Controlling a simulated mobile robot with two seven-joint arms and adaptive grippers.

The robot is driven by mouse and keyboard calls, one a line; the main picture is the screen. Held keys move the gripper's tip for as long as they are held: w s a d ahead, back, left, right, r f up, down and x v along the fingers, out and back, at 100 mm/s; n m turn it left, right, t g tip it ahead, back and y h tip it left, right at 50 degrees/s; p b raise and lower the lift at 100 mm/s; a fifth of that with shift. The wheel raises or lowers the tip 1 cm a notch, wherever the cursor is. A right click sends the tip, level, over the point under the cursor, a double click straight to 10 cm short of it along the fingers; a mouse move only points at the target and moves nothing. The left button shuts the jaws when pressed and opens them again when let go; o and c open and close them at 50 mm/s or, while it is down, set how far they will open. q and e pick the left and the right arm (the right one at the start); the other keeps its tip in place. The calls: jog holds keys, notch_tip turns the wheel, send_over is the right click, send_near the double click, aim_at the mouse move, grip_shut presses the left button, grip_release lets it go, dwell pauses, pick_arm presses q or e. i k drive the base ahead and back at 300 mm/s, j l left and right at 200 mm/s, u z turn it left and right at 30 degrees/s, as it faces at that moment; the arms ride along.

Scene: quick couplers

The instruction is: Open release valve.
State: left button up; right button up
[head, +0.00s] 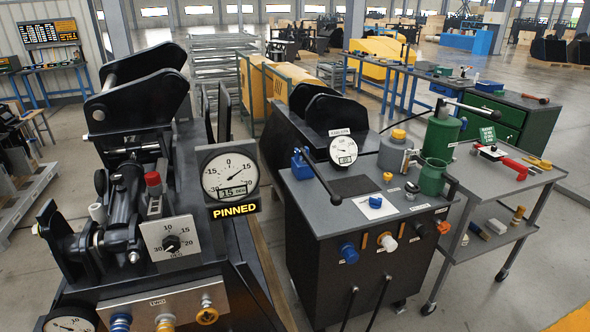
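The bench (335,265) in the middle is a dark cabinet with a grey top. A pressure gauge (343,149) stands at its back, and a black lever (320,178) reaches across the top beside a blue block (302,163). A green cylinder (441,137) with a long handle stands at the right. The front face has a blue knob (347,252), a white knob (388,243), black fittings and an orange knob (443,227). Their labels are too small to read, so I cannot tell which part is the release valve. Neither gripper is in view.
A black coupler rig (140,90) stands at left with a dial reading 15 and "PINNED" (234,211), plus a numbered knob (172,243). A wheeled cart (530,178) with tools stands at right. Floor is clear in front of the cart.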

aim_at(411, 187)
jog(key=l+z, duration=0.1)
jog(key=z, duration=0.35)
jog(key=i+z, duration=0.15)
jog(key=z, duration=0.25)
jog(key=i+z, duration=0.1)
jog(key=z, duration=0.35)
